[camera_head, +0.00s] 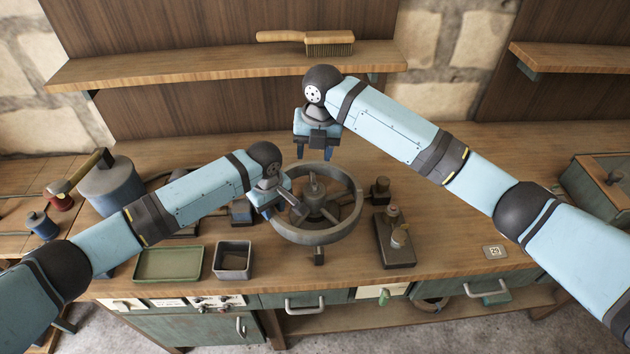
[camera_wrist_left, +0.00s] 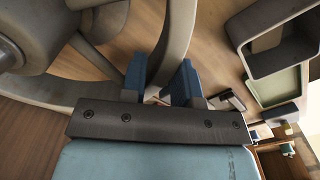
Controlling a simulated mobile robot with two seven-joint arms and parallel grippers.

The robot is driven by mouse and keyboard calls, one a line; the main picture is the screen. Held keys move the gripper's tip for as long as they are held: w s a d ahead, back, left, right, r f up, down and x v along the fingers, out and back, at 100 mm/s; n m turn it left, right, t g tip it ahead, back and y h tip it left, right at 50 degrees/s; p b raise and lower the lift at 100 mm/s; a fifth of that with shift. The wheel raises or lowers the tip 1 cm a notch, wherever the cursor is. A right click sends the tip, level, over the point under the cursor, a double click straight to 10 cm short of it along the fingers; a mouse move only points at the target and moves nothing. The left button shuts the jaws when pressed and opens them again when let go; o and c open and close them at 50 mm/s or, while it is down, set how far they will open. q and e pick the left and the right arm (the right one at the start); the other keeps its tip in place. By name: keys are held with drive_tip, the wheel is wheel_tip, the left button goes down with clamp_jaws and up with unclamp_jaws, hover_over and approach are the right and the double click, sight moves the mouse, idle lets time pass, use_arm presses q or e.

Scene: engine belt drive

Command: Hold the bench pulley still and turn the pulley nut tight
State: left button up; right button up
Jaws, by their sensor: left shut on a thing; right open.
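The bench pulley (camera_head: 301,236) is a grey spoked wheel lying face up at the middle of the bench. Its hub (camera_head: 314,188) stands at the centre; I cannot make out the nut clearly. My left gripper (camera_head: 280,206) is at the left side of the pulley. In the left wrist view its blue fingers (camera_wrist_left: 162,88) are shut on the pulley's rim (camera_wrist_left: 178,35), one on each side. My right gripper (camera_head: 315,155) is open and empty, pointing down above the far edge of the pulley, apart from it.
A green tray (camera_head: 168,278) and a small grey bin (camera_head: 233,274) sit at the front left. A dark block with pegs (camera_head: 395,255) stands right of the pulley. A blue-grey pot (camera_head: 112,199) is at the left. A brush (camera_head: 328,46) lies on the shelf. The bench at right is mostly clear.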

sight(315, 184)
drive_tip(key=shift+n+h, duration=0.5)
drive_tip(key=shift+h, duration=0.1)
wheel_tip(315, 184, down, 11)
drive_tip(key=shift+w+d+r, duration=0.1)
drive_tip(key=shift+r, duration=0.05)
drive_tip(key=shift+c, duration=0.2)
drive_tip(key=c, duration=0.9)
